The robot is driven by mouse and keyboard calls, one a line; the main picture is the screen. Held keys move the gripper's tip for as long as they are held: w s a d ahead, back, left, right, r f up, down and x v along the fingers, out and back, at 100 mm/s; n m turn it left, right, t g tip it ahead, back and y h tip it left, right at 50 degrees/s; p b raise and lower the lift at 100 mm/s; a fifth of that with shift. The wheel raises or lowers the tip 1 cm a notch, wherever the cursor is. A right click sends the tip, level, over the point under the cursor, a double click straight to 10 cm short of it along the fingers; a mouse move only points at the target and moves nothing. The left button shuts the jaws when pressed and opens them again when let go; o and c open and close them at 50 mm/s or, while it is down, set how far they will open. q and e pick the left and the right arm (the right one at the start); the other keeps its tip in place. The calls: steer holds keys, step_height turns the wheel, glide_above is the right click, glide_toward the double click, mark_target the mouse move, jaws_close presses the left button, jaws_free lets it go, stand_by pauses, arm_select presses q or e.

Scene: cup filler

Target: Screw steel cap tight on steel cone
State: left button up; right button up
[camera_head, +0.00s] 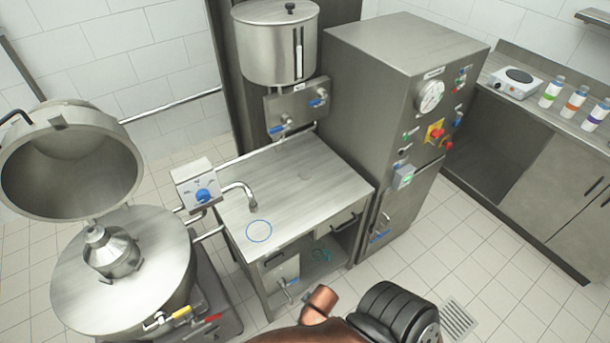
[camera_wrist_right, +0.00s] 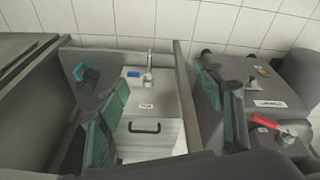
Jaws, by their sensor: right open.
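A steel cone (camera_head: 112,257) stands upright on the round steel top (camera_head: 72,296) of the kettle at the left of the head view. A narrow steel piece (camera_head: 96,236) sits at its upper end. I cannot tell whether this piece is the cap or how tightly it sits. My right gripper (camera_wrist_right: 162,86) shows in the right wrist view with its green-padded fingers wide apart and nothing between them. Beyond them is a cabinet front with a black handle (camera_wrist_right: 145,127). The cone is not clear in that view. My left gripper is not in view.
The kettle's big lid (camera_head: 70,160) is raised behind the cone. A steel table (camera_head: 300,185) with a blue ring (camera_head: 259,231) and a bent spout stands in the middle. A tall steel cabinet (camera_head: 375,110) is to its right. The tiled floor at lower right is mostly clear.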

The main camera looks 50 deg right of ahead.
steer(key=s+a+f+g, duration=0.1)
steer(key=s+f, duration=0.6)
steer(key=f, duration=0.6)
steer(key=s+f, duration=0.7)
steer(key=f, duration=0.5)
steer(key=s+f+g, duration=0.1)
steer(key=s+f, duration=0.4)
steer(key=s, duration=0.4)
steer(key=shift+d+n, duration=0.15)
steer(key=shift+n, duration=0.25)
steer(key=shift+c, duration=0.7)
